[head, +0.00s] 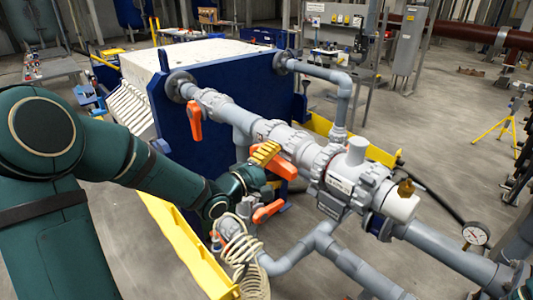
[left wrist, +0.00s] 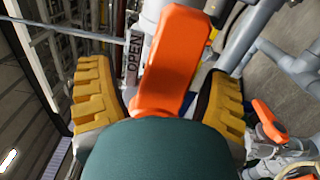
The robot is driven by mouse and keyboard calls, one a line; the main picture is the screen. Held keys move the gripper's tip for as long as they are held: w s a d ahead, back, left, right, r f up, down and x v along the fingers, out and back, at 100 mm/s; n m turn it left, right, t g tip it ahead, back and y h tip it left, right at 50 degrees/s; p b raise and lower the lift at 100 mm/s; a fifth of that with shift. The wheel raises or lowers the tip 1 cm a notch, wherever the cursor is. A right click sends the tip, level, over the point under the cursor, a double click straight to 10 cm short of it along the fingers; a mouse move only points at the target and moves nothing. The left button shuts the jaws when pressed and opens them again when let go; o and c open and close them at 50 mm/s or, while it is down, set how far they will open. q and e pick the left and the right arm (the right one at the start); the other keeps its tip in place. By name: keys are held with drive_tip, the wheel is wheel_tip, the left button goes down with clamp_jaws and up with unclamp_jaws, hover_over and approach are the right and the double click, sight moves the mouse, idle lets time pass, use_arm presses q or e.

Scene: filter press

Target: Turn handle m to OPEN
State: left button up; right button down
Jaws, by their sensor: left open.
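An orange valve handle (head: 283,166) sits on the grey pipe in front of the blue press plate. No letter m is readable on it. My left gripper (head: 265,153), with ribbed yellow fingers, is open right at this handle. In the left wrist view the orange handle (left wrist: 172,55) lies between the two spread fingers of the gripper (left wrist: 163,75), with visible gaps on both sides. A grey label reading OPEN (left wrist: 133,52) shows just left of the handle. My right gripper is not in view.
Another orange handle (head: 195,120) hangs down on the pipe farther left, and one more (head: 268,210) is below my gripper. A coiled hose (head: 240,250), a pressure gauge (head: 476,234) and a yellow curb (head: 185,240) are close by.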

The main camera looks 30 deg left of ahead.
sight(274, 165)
use_arm(q)
drive_tip(key=v, duration=0.6)
drive_tip(key=shift+s, duration=0.3)
drive_tip(key=shift+a, duration=0.1)
drive_tip(key=d+f+m+g+y+b, duration=0.1)
drive_tip(key=d+f+m+g+b, duration=0.15)
drive_tip(key=f, duration=0.95)
drive_tip(key=d+f+m+g+y+b, duration=0.1)
drive_tip(key=d+f+g+b, duration=0.25)
drive_tip(key=f, duration=0.85)
drive_tip(key=s+d+f+m+g+b, duration=0.2)
drive_tip(key=s+d+f+m+g, duration=0.1)
drive_tip(key=f, duration=0.4)
drive_tip(key=s+d+f+m+g+b, duration=0.1)
drive_tip(key=s+d+f+m+g, duration=0.1)
drive_tip(key=s+f, duration=0.4)
drive_tip(key=s+d+f+m+g+y+b, duration=0.1)
drive_tip(key=s+d+f+m+g+b, duration=0.1)
drive_tip(key=f, duration=0.8)
drive_tip(key=s+d+m+g, duration=0.1)
drive_tip(key=s+d+m, duration=0.1)
drive_tip(key=s+d, duration=0.1)
drive_tip(key=shift+s+d+g+b, duration=0.15)
drive_tip(key=shift+s+g+b, duration=0.1)
drive_tip(key=shift+g+b, duration=0.05)
drive_tip(key=shift+f, duration=0.15)
